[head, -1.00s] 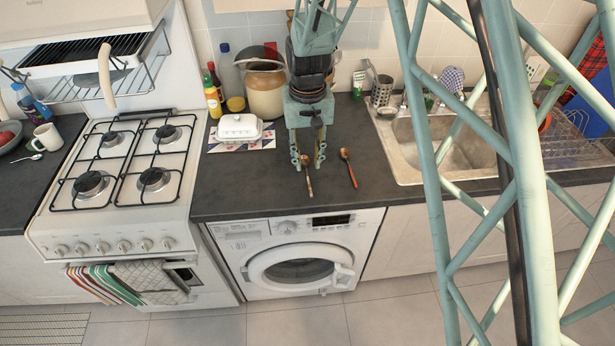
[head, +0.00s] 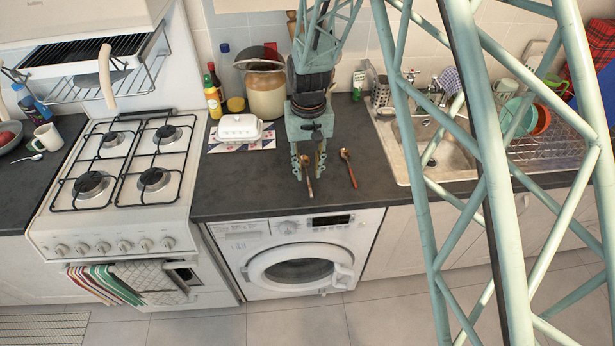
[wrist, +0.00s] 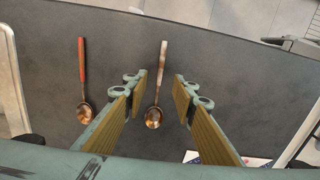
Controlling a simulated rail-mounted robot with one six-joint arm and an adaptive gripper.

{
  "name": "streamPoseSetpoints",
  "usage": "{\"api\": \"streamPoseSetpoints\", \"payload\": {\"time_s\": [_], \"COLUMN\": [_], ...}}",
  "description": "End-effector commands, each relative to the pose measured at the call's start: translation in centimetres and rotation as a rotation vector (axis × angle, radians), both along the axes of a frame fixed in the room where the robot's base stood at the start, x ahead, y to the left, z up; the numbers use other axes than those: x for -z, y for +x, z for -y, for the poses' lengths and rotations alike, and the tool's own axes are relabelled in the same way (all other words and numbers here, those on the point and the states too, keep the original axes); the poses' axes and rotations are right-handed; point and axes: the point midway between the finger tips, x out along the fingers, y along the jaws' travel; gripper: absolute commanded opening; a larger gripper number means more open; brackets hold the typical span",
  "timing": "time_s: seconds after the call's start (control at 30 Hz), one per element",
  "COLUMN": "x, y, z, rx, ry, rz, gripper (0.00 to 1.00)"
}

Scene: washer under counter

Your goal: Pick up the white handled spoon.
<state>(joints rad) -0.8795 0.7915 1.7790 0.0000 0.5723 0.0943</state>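The white handled spoon (wrist: 157,88) lies on the dark counter in the wrist view, its pale handle pointing up the picture and its copper bowl nearest me. It lies between the two open fingers of my gripper (wrist: 157,95), with a gap on either side. In the head view my gripper (head: 309,174) is over the counter above the washer, and the spoon (head: 307,187) shows partly below it, its far part hidden by the gripper. Whether the fingertips touch the counter I cannot tell.
A red-handled spoon (wrist: 82,75) lies to the left of the white one in the wrist view; in the head view it is to the right (head: 348,168). A white butter dish (head: 239,128) stands on a patterned mat. The sink (head: 440,150) is to the right.

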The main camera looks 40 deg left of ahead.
Motion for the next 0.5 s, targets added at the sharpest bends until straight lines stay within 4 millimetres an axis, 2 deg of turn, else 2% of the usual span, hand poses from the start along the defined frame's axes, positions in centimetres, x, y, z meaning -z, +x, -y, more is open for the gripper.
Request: {"api": "streamPoseSetpoints", "payload": {"time_s": [0.23, 0.5], "x": [2.4, 3.1], "y": [0.0, 0.0], "z": [0.1, 0.1], "rx": [0.000, 0.000], "ry": [0.000, 0.001], "rz": [0.000, 0.001], "gripper": [0.25, 0.25]}}
